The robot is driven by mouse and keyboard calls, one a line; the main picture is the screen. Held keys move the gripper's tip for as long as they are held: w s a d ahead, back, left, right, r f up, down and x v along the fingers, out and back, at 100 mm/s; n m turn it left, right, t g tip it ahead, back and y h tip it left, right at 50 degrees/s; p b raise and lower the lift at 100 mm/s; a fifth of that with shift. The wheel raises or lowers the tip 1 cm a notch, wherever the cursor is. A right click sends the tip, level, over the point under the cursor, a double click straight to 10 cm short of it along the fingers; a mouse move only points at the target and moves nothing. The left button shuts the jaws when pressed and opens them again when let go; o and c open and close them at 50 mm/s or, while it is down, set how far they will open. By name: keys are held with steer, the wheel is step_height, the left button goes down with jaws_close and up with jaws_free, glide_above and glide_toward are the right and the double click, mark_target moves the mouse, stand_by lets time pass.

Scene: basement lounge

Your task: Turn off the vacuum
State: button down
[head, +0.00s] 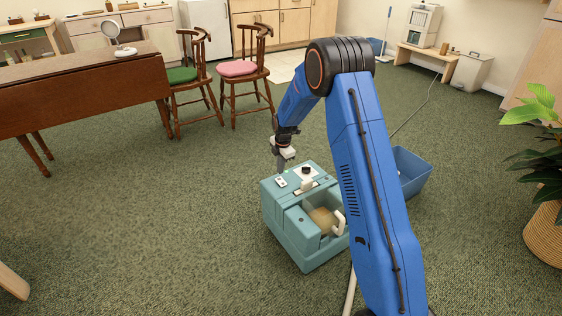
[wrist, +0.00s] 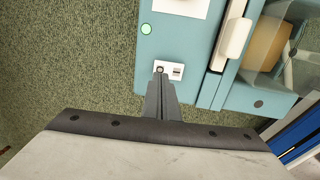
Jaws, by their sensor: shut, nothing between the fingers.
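The vacuum (head: 284,240) is a teal box on the carpet with a clear-fronted compartment and a white handle. Its teal top fills the upper part of the wrist view (wrist: 204,55). A small white switch plate (wrist: 178,66) on the top bears a small round dark-ringed part and a rectangular part beside it. A round green light (wrist: 146,29) shows near the plate and looks lit. My gripper (head: 281,168) is shut and empty, pointing down at the vacuum's top. In the wrist view its fingertips (wrist: 160,73) overlap the round part on the plate; I cannot tell whether they touch.
A blue bin (head: 411,174) stands behind the vacuum, partly hidden by my arm. A drop-leaf table (head: 80,88) and two chairs (head: 240,72) stand at the back left. A potted plant (head: 545,220) is at the right. The carpet (head: 150,230) left of the vacuum is clear.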

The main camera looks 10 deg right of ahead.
mark_target(281, 181)
steer(key=shift+w+a+f, duration=0.1)
steer(key=shift+w+f, duration=0.05)
steer(key=shift+f, duration=0.95)
steer(key=shift+w+f, duration=0.1)
steer(key=shift+f, duration=1)
steer(key=shift+f, duration=0.1)
steer(key=shift+w+f, duration=0.1)
steer(key=shift+f, duration=0.05)
steer(key=shift+s+d+r, duration=0.15)
steer(key=shift+s, duration=0.25)
steer(key=shift+s+d+r, duration=0.1)
steer(key=shift+s, duration=0.25)
steer(key=shift+r, duration=0.1)
